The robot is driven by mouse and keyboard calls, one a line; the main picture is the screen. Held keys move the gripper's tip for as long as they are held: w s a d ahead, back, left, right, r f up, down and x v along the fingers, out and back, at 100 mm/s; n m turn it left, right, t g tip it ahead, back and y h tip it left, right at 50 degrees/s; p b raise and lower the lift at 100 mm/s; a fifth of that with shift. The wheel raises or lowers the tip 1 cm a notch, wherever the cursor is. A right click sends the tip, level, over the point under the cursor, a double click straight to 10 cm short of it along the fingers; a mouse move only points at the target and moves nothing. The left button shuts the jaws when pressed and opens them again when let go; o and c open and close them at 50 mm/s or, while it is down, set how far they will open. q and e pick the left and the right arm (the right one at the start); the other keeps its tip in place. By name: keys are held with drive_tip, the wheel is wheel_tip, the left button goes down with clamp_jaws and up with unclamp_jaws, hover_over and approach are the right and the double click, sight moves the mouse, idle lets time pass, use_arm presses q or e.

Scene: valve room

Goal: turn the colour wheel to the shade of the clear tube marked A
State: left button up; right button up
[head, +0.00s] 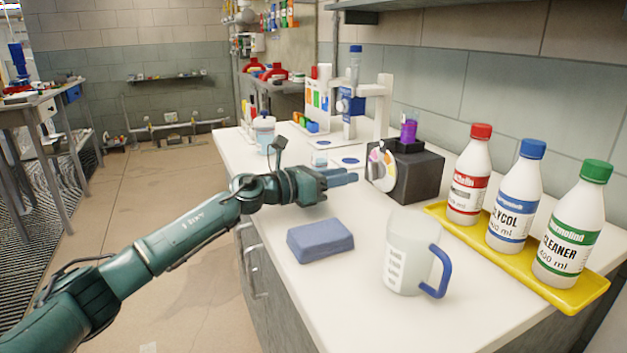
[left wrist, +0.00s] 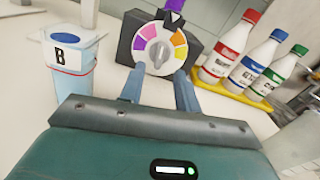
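The colour wheel (head: 381,166) is a white disc with coloured segments on the front of a black box (head: 418,176). In the left wrist view the wheel (left wrist: 160,48) shows purple, pink, orange and yellow segments and a grey central knob (left wrist: 158,53). A clear tube with purple content (head: 409,130) stands on the box; I cannot read a mark A on it. My left gripper (head: 354,178) is just short of the wheel. In the left wrist view its two fingers (left wrist: 158,92) are apart with nothing between them. My right gripper is out of view.
A cup marked B (left wrist: 72,62) stands left of the wheel. A blue sponge (head: 320,241) and a jug (head: 408,255) are nearer on the white counter. Several capped bottles stand in a yellow tray (head: 572,298) at right. Counter between sponge and jug is clear.

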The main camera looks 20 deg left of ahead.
use_arm(q)
drive_tip(key=v, duration=0.7)
drive_tip(key=shift+s+a, duration=0.15)
drive_tip(key=shift+s, duration=0.05)
drive_tip(key=shift+a, duration=0.1)
